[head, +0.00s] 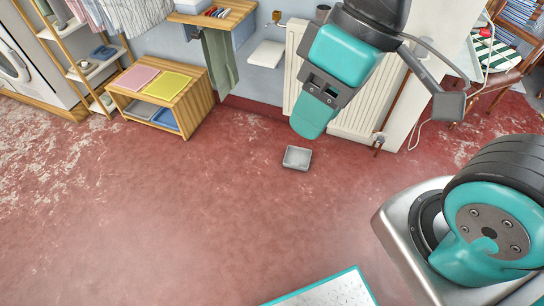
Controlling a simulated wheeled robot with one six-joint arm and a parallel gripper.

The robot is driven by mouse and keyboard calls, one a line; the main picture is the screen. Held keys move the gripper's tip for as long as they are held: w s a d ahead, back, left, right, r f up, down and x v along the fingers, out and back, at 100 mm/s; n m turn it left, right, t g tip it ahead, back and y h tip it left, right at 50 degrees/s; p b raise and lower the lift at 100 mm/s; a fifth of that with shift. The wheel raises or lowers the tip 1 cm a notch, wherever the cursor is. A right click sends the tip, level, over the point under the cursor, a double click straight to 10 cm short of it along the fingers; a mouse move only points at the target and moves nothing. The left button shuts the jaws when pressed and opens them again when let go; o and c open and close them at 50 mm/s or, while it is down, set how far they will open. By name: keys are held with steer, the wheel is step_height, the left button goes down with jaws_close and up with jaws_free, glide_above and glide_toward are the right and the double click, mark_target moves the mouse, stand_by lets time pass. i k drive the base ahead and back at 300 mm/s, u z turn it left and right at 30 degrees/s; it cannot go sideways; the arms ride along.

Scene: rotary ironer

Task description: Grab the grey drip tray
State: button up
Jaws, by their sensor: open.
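The grey drip tray (297,158) is a small, shallow, square tray with a raised rim. It lies flat on the red floor near the middle of the head view, in front of the radiator. It is in full view and looks empty. My gripper (314,118) hangs from the top, pointing down, just above the tray in the picture. It is open and apart from the tray, with nothing seen in it. The gap between its fingers is hard to see from this angle.
A white radiator (345,112) stands behind the tray, with a pipe and valve (378,142) at its right. A wooden bench (195,98) with pink and yellow cloths stands left. A chair (498,58) is at far right. The floor around the tray is clear.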

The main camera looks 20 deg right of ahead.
mark_target(298, 158)
steer(key=u, duration=0.2)
steer(key=i, duration=0.9)
steer(key=z, duration=0.8)
steer(key=i, duration=0.8)
steer(key=z, duration=0.75)
